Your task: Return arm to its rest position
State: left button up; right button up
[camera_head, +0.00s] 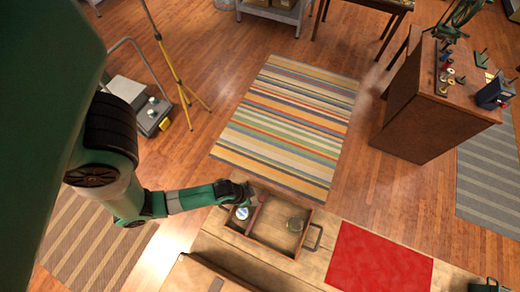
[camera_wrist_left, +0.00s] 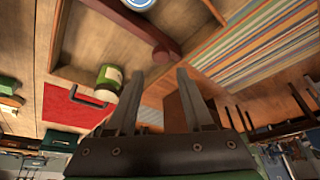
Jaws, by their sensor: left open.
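My left arm comes in from the left in the head view. Its gripper (camera_head: 246,190) is over the left back edge of a wooden tray (camera_head: 275,249) with side handles. In the left wrist view the fingers (camera_wrist_left: 160,72) are apart, with nothing seen between them. The tray holds a white and blue round item (camera_head: 242,213), a reddish-brown wooden bar (camera_head: 256,217) and a small green-labelled jar (camera_head: 295,224). The jar (camera_wrist_left: 108,78) shows just left of the fingers in the wrist view; whether they touch is unclear. My right gripper is not in view.
The tray stands on a light wooden table (camera_head: 325,222) beside a red cloth (camera_head: 380,262). A striped rug (camera_head: 290,125) lies on the floor behind. A brown cabinet (camera_head: 420,120) stands at the right, and a yellow tripod (camera_head: 178,75) at the upper left.

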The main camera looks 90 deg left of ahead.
pick_arm(q)
jog(key=v, duration=0.3)
jog(key=shift+s+r, duration=0.1)
jog(key=shift+r, duration=0.1)
dwell(0.3)
